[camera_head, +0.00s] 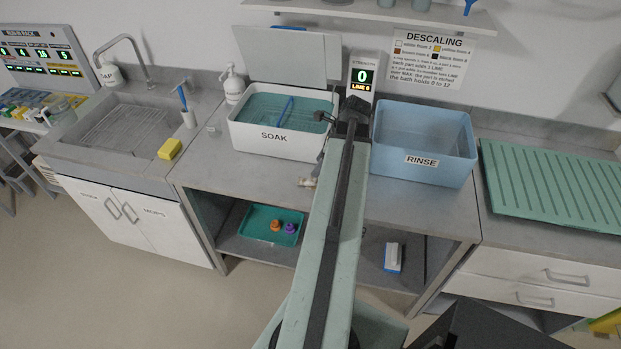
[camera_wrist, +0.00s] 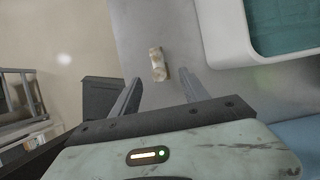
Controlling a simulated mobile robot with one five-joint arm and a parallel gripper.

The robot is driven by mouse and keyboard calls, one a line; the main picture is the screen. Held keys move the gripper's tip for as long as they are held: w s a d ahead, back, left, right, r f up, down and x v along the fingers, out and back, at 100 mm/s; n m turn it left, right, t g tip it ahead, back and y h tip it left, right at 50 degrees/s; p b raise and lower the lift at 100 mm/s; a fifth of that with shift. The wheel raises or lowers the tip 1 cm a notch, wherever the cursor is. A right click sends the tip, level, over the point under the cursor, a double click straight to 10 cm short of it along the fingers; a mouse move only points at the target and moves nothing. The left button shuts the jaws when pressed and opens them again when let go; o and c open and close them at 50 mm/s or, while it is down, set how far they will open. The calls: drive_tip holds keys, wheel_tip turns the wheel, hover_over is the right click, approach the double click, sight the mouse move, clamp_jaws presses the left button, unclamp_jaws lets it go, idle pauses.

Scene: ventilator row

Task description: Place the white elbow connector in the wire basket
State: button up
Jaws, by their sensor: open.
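A small off-white piece with brownish stains, which looks like the white elbow connector (camera_wrist: 158,64), lies on the grey counter near its front edge. It also shows in the head view (camera_head: 307,182), in front of the SOAK tub and just left of my arm. In the wrist view my gripper (camera_wrist: 159,78) is open and empty, with the piece just beyond and between its fingertips. In the head view my arm hides most of the gripper. A blue handle (camera_head: 286,109) shows in the SOAK tub; I cannot tell whether it belongs to the wire basket.
The white SOAK tub (camera_head: 277,142) holds teal liquid, with a raised lid behind. The blue RINSE tub (camera_head: 423,170) stands to its right. A sink with a wire rack (camera_head: 125,128) is at the left, a yellow sponge (camera_head: 170,149) beside it. A green drainboard (camera_head: 550,185) lies at the right.

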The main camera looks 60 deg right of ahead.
sight(311, 178)
drive_tip(key=b+x, duration=0.7)
drive_tip(key=x, duration=0.1)
drive_tip(key=shift+s+f, duration=0.1)
drive_tip(key=shift+s, duration=0.1)
clamp_jaws()
